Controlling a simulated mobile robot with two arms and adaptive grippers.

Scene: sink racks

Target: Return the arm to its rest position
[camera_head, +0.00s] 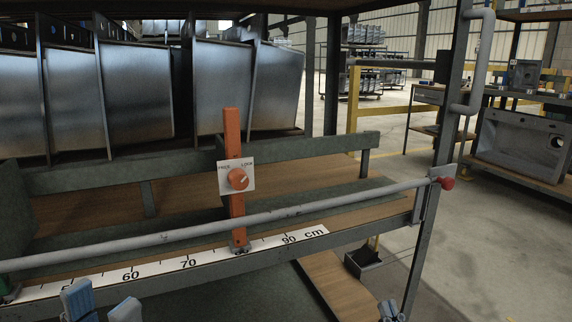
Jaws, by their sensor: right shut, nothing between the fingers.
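My left gripper (102,305) shows at the bottom left edge, below the white ruler strip.
A rack holds several metal sinks (137,95). The ruler (158,267) lies below. Concrete floor (480,240) is open at right.

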